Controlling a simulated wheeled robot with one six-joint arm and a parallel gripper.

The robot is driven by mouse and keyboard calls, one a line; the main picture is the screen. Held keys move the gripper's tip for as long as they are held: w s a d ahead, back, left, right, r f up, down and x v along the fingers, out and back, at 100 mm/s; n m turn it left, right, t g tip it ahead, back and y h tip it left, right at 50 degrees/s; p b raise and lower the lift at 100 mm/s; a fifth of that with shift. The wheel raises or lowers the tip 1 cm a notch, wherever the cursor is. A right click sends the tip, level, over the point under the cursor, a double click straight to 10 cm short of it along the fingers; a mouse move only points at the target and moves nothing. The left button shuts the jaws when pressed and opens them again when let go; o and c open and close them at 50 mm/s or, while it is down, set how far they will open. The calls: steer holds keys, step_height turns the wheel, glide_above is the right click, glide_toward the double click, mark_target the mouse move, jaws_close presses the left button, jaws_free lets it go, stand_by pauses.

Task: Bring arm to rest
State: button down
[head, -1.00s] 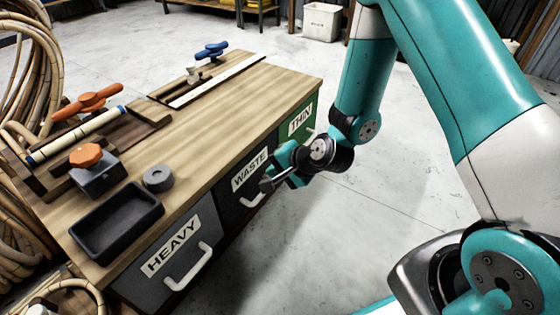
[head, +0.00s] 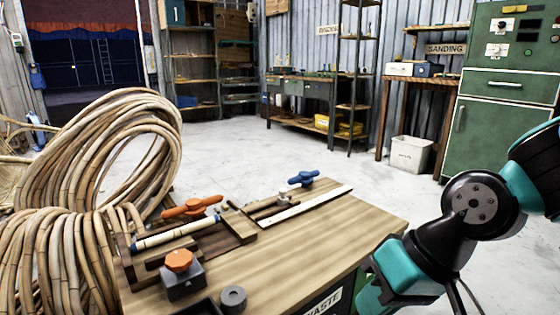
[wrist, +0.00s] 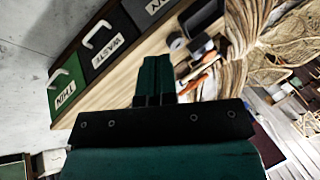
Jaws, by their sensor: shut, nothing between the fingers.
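My arm (head: 470,205) is bent at the right edge of the head view, to the right of the wooden workbench (head: 300,245). In the wrist view my gripper (wrist: 155,62) points over the bench, its teal fingers together with nothing between them. In the head view the fingertips are not clear near the lower edge. The wrist view shows the bench's drawer fronts tilted, with a green THIN drawer (wrist: 67,88), a WASTE drawer (wrist: 103,45) and part of another dark drawer (wrist: 140,12).
On the bench are a clamp with an orange handle (head: 191,206), a blue-handled clamp (head: 303,179), an orange knob (head: 179,260) and a grey ring (head: 233,298). Rattan coils (head: 95,160) stand left. Open floor (head: 300,150) lies behind; a green cabinet (head: 500,90) stands at right.

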steer(key=s+d+r+n+g+h+p, duration=0.1)
steer(key=s+d+r+n+h+p, duration=0.2)
steer(key=s+r, duration=0.5)
step_height(320, 180, up, 36)
steer(key=y+p, duration=0.1)
steer(key=p, duration=3.5)
steer(key=shift+w+f+n, duration=0.2)
steer(key=shift+w+n, duration=0.1)
steer(key=shift+a, duration=0.1)
